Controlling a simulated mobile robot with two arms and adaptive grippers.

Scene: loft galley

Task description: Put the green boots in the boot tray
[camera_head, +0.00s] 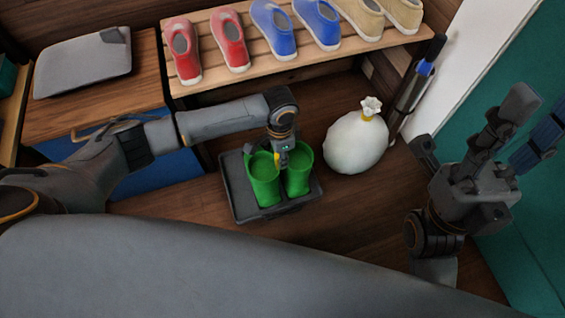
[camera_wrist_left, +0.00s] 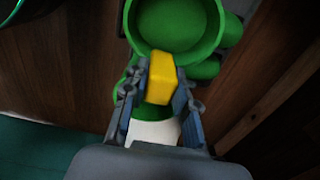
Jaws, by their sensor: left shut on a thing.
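Two green boots, a left one (camera_head: 264,182) and a right one (camera_head: 298,178), stand upright side by side within the dark grey boot tray (camera_head: 238,203) in the head view. Whether both soles touch the tray floor is hard to tell. My left gripper (camera_head: 280,158) is above the tray between the boot tops. In the left wrist view its fingers (camera_wrist_left: 158,95) are shut on a yellow tab (camera_wrist_left: 160,80) at a green boot's rim (camera_wrist_left: 180,45). It appears to be the left boot. My right gripper (camera_head: 480,125) is open and empty, away on the right.
A white tied sack (camera_head: 356,142) stands right of the tray. A slatted shoe rack (camera_head: 205,88) with red, blue and tan shoes is behind. A wooden-topped blue cabinet (camera_head: 150,97) with a grey case (camera_head: 80,65) is at left. Floor in front of the tray is clear.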

